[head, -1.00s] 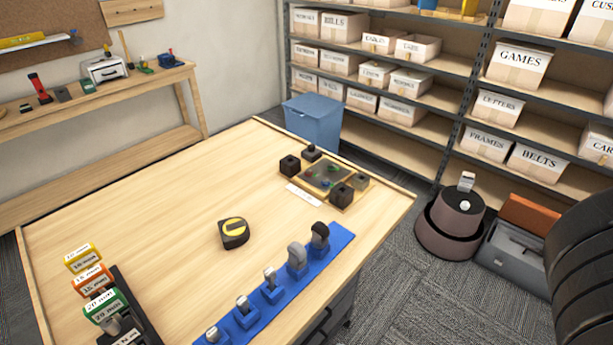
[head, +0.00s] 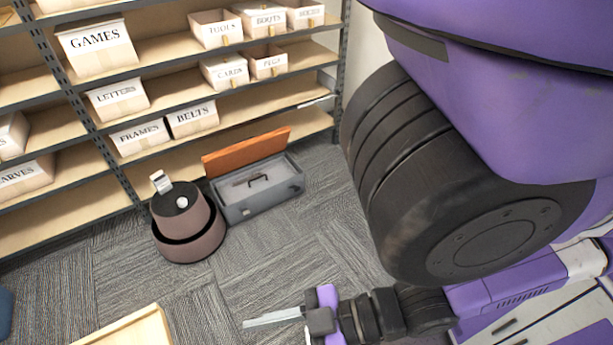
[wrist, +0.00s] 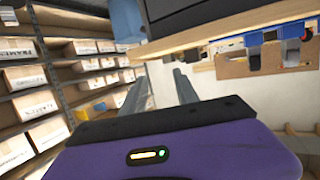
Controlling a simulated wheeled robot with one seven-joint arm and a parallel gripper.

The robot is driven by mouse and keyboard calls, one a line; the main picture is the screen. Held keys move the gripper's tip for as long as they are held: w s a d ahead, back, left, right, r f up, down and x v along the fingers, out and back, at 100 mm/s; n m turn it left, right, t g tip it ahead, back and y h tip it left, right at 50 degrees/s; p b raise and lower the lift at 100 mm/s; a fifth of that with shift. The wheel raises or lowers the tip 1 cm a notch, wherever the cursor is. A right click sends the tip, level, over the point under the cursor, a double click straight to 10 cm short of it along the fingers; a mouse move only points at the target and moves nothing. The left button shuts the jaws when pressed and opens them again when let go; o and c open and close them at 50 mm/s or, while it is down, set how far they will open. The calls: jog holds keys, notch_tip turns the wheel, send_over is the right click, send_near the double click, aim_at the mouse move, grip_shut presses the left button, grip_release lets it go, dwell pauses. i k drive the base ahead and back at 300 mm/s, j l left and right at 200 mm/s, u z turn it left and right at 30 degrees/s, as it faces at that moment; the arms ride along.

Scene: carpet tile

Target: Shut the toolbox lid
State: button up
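The toolbox (head: 281,199) is a grey box on the carpet in front of the shelf, in the head view. Its orange lid (head: 246,151) stands open, raised along the back edge. A tray with a dark handle shows inside the box. My gripper (head: 272,317) is low in the head view, apart from the toolbox and nearer to me. In the wrist view its two grey fingers (wrist: 161,88) stand apart with nothing between them. The toolbox does not show in the wrist view.
A round brownish stool-like drum (head: 187,220) with small items on top stands just left of the toolbox. Shelves (head: 105,166) with labelled boxes rise behind. A wooden table corner (head: 130,328) is at bottom left. Carpet (head: 300,255) in front of the toolbox is clear.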

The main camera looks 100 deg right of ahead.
aim_at(244, 152)
jog(key=z, duration=1.95)
jog(key=i+z, duration=0.2)
jog(key=i+l, duration=0.25)
jog(key=i, duration=0.25)
jog(key=i+l, duration=0.25)
jog(key=i, duration=0.25)
jog(key=i+l, duration=0.2)
jog(key=i, duration=0.3)
jog(key=i+l, duration=0.25)
jog(key=i, duration=0.25)
